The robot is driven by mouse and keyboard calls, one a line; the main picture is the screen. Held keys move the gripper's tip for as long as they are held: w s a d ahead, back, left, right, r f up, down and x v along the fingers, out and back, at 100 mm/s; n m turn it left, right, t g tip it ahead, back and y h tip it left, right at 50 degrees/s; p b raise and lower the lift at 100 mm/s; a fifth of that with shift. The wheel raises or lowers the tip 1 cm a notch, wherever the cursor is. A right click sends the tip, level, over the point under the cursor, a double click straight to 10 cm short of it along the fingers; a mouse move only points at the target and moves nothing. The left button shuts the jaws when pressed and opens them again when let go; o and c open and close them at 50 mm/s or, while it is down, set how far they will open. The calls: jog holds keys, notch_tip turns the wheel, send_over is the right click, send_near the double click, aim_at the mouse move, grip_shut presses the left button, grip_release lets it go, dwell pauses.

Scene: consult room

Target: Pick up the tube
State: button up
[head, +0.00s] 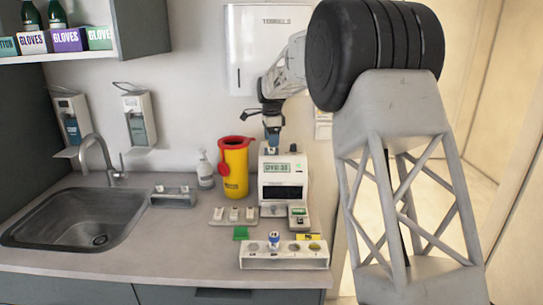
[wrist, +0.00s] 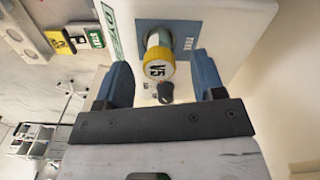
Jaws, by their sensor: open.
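A tube with a yellow cap marked V5 (wrist: 157,66) stands in a blue-framed port on top of a white device (wrist: 222,14) in the wrist view. The device also shows in the head view (head: 283,165), with a small green display. My gripper (wrist: 161,64) is open, with one blue finger on each side of the tube and a visible gap to each. In the head view my gripper (head: 272,136) is just above the device's top. The tube cannot be made out there.
A white rack (head: 284,262) at the counter's front holds a blue-capped tube (head: 274,238). A yellow sharps bin (head: 235,168) with a red lid stands left of the device. A small meter (head: 299,217) sits in front of it. The sink (head: 75,222) is at the left.

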jog(key=shift+f, duration=1.45)
jog(key=c, duration=1)
jog(key=shift+r, duration=0.15)
notch_tip(320, 180, up, 7)
jog(key=shift+f, duration=0.1)
jog(key=s, duration=1.8)
